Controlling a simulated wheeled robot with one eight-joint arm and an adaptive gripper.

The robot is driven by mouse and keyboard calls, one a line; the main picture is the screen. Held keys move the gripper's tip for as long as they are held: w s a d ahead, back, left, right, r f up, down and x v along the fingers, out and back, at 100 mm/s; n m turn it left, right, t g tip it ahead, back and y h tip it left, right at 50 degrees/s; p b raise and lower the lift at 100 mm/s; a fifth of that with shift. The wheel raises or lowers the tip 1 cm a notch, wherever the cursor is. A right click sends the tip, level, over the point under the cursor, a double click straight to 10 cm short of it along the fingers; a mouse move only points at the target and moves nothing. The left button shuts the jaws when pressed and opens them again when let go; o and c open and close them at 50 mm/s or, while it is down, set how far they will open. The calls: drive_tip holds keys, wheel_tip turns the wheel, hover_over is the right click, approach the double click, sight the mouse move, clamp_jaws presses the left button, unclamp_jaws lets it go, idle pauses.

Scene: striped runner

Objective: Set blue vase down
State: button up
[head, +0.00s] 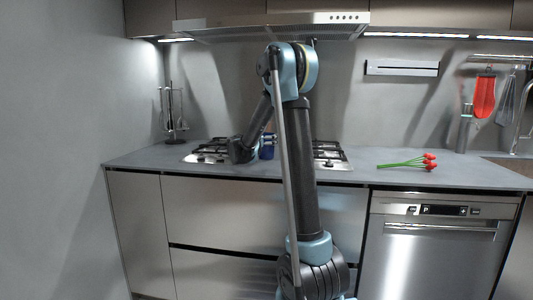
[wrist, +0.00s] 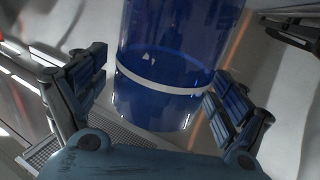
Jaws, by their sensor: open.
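The blue vase (wrist: 165,60) is glossy, dark blue and rounded, with a white band near its lower end. In the wrist view it fills the middle, between the two spread fingers of my gripper (wrist: 158,72). The fingers are open and lie either side of the vase; whether one touches it is hard to tell. In the head view the vase (head: 268,147) shows partly behind my arm, at the cooktop (head: 205,156). It looks upright there, with its base by the steel surface. My gripper (head: 248,150) is just left of it, and its fingertips are unclear.
Red flowers with green stems (head: 407,161) lie on the grey counter (head: 450,178) right of the cooktop. A utensil rack (head: 173,112) stands at the back left. The range hood (head: 265,27) hangs above. Bare counter lies between the cooktop and the flowers.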

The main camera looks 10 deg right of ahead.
drive_tip(key=c, duration=2.1)
drive_tip(key=shift+o, duration=0.2)
wheel_tip(320, 180, up, 10)
